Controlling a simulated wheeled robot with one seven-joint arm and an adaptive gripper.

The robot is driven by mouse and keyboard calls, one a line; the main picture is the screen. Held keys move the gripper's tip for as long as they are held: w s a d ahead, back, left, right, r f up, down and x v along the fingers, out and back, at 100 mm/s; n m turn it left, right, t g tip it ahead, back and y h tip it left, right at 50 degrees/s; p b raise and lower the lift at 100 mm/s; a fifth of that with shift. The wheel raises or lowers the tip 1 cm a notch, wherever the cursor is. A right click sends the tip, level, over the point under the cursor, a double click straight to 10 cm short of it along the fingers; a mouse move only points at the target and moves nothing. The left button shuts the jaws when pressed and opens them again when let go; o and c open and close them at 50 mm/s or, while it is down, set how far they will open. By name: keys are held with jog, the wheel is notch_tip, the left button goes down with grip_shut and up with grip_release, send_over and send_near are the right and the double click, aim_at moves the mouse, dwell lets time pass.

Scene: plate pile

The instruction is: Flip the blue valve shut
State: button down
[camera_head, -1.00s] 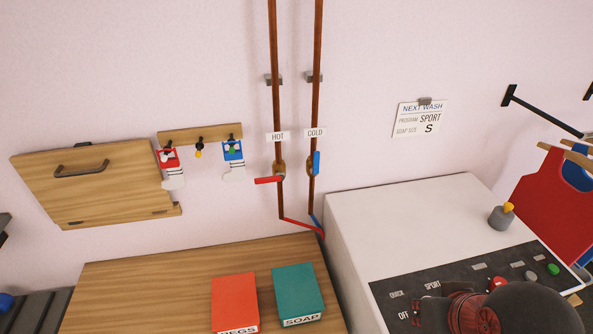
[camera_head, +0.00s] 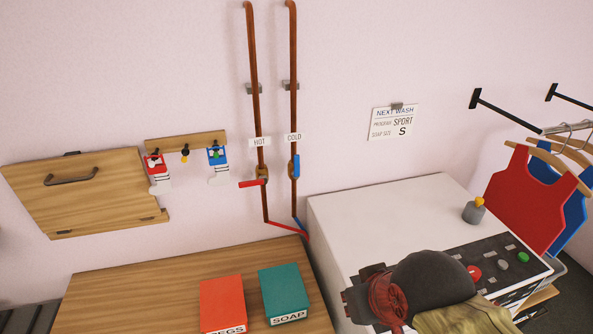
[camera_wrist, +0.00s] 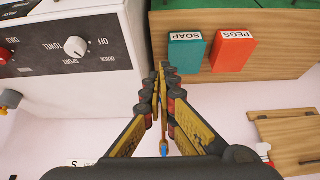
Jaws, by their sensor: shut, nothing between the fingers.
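The blue valve handle (camera_head: 296,166) is on the right copper pipe, under the COLD sign (camera_head: 294,137). It stands upright, in line with the pipe. In the wrist view, a small blue piece (camera_wrist: 164,149) shows between my finger links, seemingly this handle. My gripper (camera_head: 357,293) is over the white washer's front panel, below and right of the valve in the head view and apart from it. In the wrist view, its fingertips (camera_wrist: 160,72) meet and hold nothing.
The red valve handle (camera_head: 253,183) sticks out sideways on the HOT pipe, close left. Below are a wooden counter (camera_head: 140,290), a red PEGS box (camera_head: 222,302) and a teal SOAP box (camera_head: 284,290). The white washer (camera_head: 390,215) stands right. Shirts (camera_head: 532,195) hang far right.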

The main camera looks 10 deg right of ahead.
jog(key=w+a+f+n+g+h+p, duration=0.1)
jog(key=w+a+f+n+g+p, duration=0.1)
jog(key=w+a+f+n+g, duration=0.25)
jog(key=w+a+f+n+t+h+p, duration=0.1)
jog(key=w+a+f+n+h, duration=0.2)
jog(key=w, duration=0.4)
jog(key=w+a+f+n+t+h+p, duration=0.1)
jog(key=w+a+f+n+t+h, duration=0.2)
jog(key=w, duration=0.4)
jog(key=w+a+r+t+h, duration=0.2)
jog(key=w+r, duration=0.1)
jog(key=w, duration=0.3)
jog(key=w+a+r+t+h, duration=0.2)
jog(key=w+r+t, duration=0.1)
jog(key=w, duration=0.3)
jog(key=w+a+r+m+t+h, duration=0.1)
jog(key=w+r+t, duration=0.2)
jog(key=r, duration=0.5)
jog(key=shift+w+a+r+h, duration=0.15)
jog(key=shift+w+r+h, duration=0.15)
jog(key=shift+r, duration=0.1)
